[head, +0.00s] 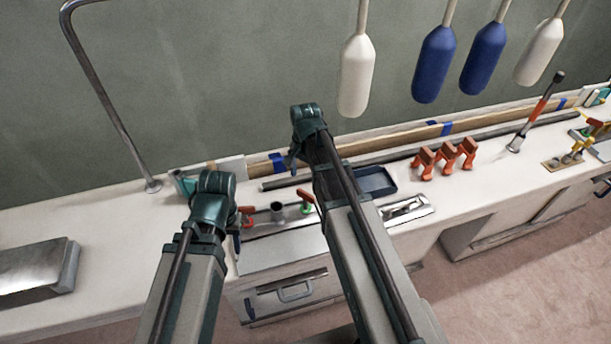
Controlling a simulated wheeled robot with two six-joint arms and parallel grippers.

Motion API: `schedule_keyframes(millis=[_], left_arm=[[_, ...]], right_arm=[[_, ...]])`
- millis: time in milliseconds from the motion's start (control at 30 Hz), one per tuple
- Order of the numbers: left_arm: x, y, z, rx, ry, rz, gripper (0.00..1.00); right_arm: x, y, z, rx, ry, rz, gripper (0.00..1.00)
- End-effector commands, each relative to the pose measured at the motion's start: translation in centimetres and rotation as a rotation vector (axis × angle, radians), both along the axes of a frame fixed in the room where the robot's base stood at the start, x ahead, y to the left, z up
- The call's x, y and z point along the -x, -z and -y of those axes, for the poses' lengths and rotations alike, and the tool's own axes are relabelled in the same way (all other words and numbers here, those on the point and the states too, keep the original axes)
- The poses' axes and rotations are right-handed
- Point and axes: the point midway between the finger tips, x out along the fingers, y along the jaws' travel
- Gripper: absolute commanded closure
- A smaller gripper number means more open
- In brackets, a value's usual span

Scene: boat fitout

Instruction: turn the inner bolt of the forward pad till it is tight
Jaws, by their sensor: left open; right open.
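I cannot pick out the forward pad or its inner bolt for certain. A small tan pad (563,162) with brass fittings lies on the counter at the far right; its bolts are too small to tell apart. My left gripper (237,238) is open, low over the counter's front edge beside small red-handled and green-handled tools; my own wrist hides much of it. My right gripper (291,162) is open above the back of the counter, near the long dark rod, partly hidden by its wrist. Both appear empty and far from the tan pad.
On the white counter (110,235) are a blue tray (375,182), orange clamps (445,158), a metal plate (406,209) and a dark rod (400,154). A steel rail (108,105) stands left. An upright orange-black tool (537,112) stands right. White and blue fenders (435,65) hang behind.

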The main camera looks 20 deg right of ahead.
Motion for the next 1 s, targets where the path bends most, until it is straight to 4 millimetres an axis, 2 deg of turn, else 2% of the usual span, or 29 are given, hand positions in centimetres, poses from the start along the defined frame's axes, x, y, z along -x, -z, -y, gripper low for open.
schedule_keyframes(millis=[33,100,300,400,1000], left_arm=[[0.0,-1.7,0.0,0.000,0.000,0.000,0.55],[0.0,-2.7,0.0,0.000,0.000,0.000,0.55],[0.0,-5.5,0.0,0.000,0.000,0.000,0.55],[0.0,-6.2,0.0,0.000,0.000,0.000,0.55],[0.0,-6.4,0.0,0.000,0.000,0.000,0.55]], right_arm=[[0.0,-1.7,0.0,0.000,0.000,0.000,0.00],[0.0,-2.7,0.0,0.000,0.000,0.000,0.00],[0.0,-5.5,0.0,0.000,0.000,0.000,0.00],[0.0,-6.2,0.0,0.000,0.000,0.000,0.00],[0.0,-6.4,-0.1,0.000,-0.003,0.000,0.00]])
